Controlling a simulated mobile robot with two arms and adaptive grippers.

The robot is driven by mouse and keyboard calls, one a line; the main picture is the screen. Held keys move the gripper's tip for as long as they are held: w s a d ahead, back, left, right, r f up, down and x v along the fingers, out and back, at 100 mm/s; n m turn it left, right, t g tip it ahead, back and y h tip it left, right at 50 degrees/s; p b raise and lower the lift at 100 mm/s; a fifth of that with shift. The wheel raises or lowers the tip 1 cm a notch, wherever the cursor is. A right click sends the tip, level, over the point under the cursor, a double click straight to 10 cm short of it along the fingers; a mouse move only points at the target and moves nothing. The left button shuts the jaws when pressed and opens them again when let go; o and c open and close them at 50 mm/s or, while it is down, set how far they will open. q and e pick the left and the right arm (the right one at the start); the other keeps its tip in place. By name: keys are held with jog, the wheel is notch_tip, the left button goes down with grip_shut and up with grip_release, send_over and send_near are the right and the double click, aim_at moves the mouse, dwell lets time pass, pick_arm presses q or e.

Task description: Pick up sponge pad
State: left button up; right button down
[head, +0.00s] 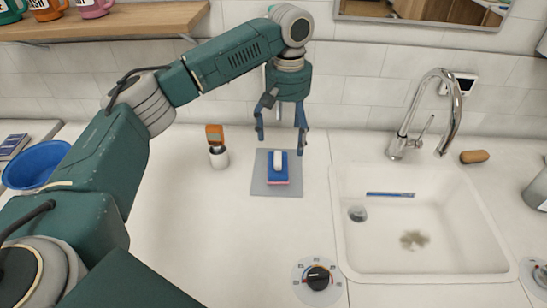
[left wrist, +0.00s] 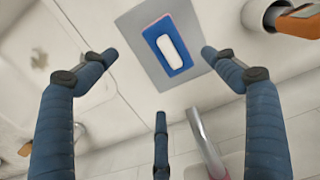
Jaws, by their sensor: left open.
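The sponge pad (head: 278,173) is blue with a pink edge and a white piece on top. It lies on a grey mat (head: 258,185) on the counter, left of the sink. In the left wrist view the sponge pad (left wrist: 172,48) is on the grey mat (left wrist: 137,22), seen between my spread fingers and whole. My left gripper (head: 281,145) is open and empty, fingers pointing down, above and behind the sponge pad and apart from it. The left wrist view shows the left gripper's (left wrist: 159,55) three blue fingers. My right gripper is out of view.
A white cup (head: 218,158) with an orange item stands left of the mat. The sink (head: 415,240) and tap (head: 398,143) are to the right. A dial (head: 318,278) is in front, a blue bowl (head: 35,165) far left.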

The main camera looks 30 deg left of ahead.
aim_at(284, 165)
pick_arm(q)
jog(key=f, duration=0.3)
jog(key=shift+s+d+f, duration=0.2)
jog(key=shift+s+d, duration=0.05)
jog(key=shift+s, duration=0.05)
jog(key=shift+w+a+f+p, duration=0.1)
jog(key=shift+a+f+p, duration=0.1)
jog(key=shift+f, duration=0.15)
jog(key=shift+a+f+p, duration=0.1)
jog(key=shift+f+p, duration=0.1)
jog(key=shift+f, duration=0.15)
jog(key=f, duration=0.1)
jog(key=f+p, duration=0.1)
jog(key=f, duration=0.1)
jog(key=shift+s+a+f, duration=0.2)
jog(key=shift+f, duration=0.6)
jog(key=c, duration=1.2)
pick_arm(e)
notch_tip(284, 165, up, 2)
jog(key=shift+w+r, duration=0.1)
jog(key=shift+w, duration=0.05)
